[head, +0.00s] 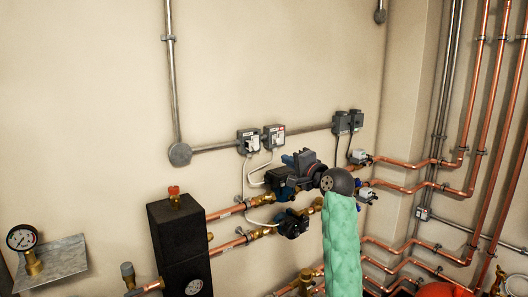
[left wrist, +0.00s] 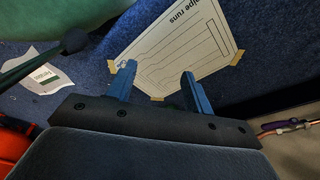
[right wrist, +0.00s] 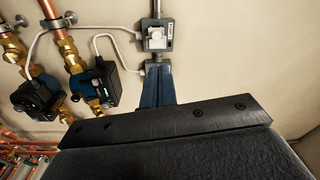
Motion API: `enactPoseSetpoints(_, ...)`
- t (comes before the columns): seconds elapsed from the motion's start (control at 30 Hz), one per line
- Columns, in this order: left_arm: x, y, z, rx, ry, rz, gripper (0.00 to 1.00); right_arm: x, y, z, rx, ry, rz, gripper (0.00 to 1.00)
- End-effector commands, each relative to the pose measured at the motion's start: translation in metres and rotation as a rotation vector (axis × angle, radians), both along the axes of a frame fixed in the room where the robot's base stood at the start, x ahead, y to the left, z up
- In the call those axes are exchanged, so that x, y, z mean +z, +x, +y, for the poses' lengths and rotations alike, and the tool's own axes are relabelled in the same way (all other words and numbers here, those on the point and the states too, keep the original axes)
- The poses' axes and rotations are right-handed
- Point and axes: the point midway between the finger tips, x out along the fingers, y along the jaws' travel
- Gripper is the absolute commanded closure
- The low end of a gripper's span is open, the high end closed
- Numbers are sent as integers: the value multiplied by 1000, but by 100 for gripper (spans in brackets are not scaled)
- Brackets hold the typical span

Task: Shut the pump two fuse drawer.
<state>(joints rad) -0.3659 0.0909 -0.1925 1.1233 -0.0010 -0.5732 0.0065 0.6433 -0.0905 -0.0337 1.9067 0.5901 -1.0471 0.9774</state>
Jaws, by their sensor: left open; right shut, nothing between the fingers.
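Two small grey-and-white fuse units sit side by side on the wall, a left one (head: 248,141) and a right one (head: 273,137). Their labels are too small to read, and I cannot tell how far either drawer stands out. My right gripper (head: 288,160) is shut and empty, in front of the wall just below and right of the right unit. In the right wrist view its fingertips (right wrist: 155,68) cover most of one unit; the other unit (right wrist: 155,36), with a white front, shows beyond them. My left gripper (left wrist: 160,85) is open and empty, outside the head view.
Two dark blue pumps (right wrist: 92,88) (right wrist: 38,94) on copper pipes lie close beside the right gripper. Conduit (head: 215,147) joins the units along the wall. A pipe-runs sheet (left wrist: 185,50) lies on blue flooring under the left gripper.

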Motion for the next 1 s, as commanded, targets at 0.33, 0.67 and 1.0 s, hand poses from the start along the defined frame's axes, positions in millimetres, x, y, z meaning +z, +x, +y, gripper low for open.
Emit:
enactPoseSetpoints(0.33, 0, 3, 0, -1, -3, -21, 48, -4, 1, 4, 23, 184, 150, 100)
enactPoseSetpoints(0.67, -13, -26, 11, -6, 3, -15, 48, 0, 31, 25, 25, 184, 151, 100)
enactPoseSetpoints(1.0, -24, -85, 23, -7, 10, 27, 48, 0, 72, 52, 23, 182, 151, 100)
